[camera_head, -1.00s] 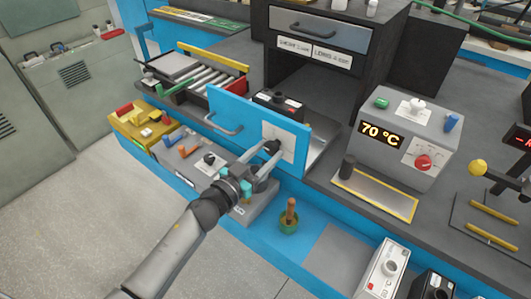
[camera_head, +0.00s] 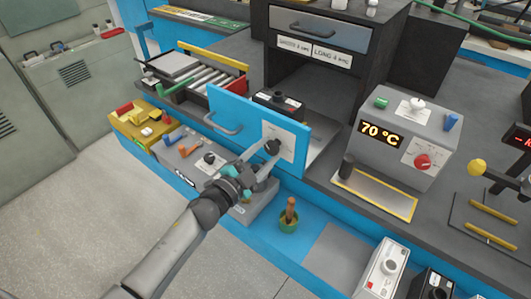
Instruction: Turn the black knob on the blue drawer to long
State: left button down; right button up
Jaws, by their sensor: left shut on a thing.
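The blue drawer (camera_head: 230,108) has a flat blue front with a grey bar handle and a white label plate (camera_head: 288,134) on its right part. The black knob (camera_head: 272,147) sits on that plate. My left gripper (camera_head: 268,156) reaches up from the lower left and is shut on the knob. The fingers partly cover the knob, so its pointer and the plate's markings cannot be read. My right gripper is not in view.
A grey box showing 70 °C (camera_head: 381,134) stands to the right. A grey control box with a knob (camera_head: 205,165) lies below the drawer. A green pot with a wooden handle (camera_head: 289,216) stands close to my left wrist.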

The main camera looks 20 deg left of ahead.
pick_arm(q)
jog(key=shift+m, duration=0.9)
jog(key=shift+c, duration=1.2)
grip_release()
jog(key=v, duration=1.5)
jog(key=shift+s, duration=0.15)
jog(key=shift+a, duration=0.1)
